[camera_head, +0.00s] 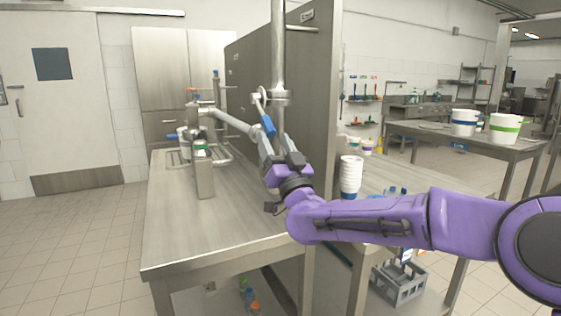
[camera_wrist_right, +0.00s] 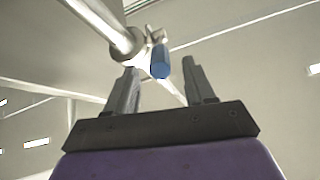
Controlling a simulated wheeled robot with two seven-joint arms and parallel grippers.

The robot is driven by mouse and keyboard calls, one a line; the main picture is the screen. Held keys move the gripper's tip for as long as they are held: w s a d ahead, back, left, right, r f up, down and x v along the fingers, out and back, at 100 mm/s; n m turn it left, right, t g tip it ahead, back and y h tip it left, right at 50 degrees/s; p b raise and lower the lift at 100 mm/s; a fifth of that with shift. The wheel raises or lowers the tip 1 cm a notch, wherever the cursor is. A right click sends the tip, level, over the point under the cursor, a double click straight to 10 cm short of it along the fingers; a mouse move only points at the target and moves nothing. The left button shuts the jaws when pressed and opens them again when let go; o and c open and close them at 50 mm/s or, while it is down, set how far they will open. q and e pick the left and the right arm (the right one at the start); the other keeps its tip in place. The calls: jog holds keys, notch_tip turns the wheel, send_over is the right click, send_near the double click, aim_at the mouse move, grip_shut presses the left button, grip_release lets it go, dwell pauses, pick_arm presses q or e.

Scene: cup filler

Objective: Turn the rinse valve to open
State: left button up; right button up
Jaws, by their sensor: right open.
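The rinse valve is a blue-gripped lever (camera_head: 268,125) on a vertical steel pipe (camera_head: 278,60) beside the tall steel panel. Its blue handle hangs down, slightly tilted, from the pipe fitting. My right gripper (camera_head: 274,146) is open and empty just below the blue handle, pointing up at it. In the right wrist view the blue handle (camera_wrist_right: 161,62) appears between the two fingertips of my right gripper (camera_wrist_right: 160,70), with gaps on both sides. Whether its lower end is inside the jaws is hard to tell. My left gripper is not in view.
A steel counter (camera_head: 200,235) carries the filler stand (camera_head: 203,172) on the left. The steel panel (camera_head: 310,90) stands close behind the valve. A stack of white cups (camera_head: 350,178) stands right of it. White tubs (camera_head: 464,122) are on a far table.

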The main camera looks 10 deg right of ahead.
jog(key=b+v, duration=0.1)
jog(key=v, duration=0.5)
jog(key=shift+s, duration=0.2)
jog(key=shift+d+f, duration=0.1)
jog(key=shift+f, duration=0.05)
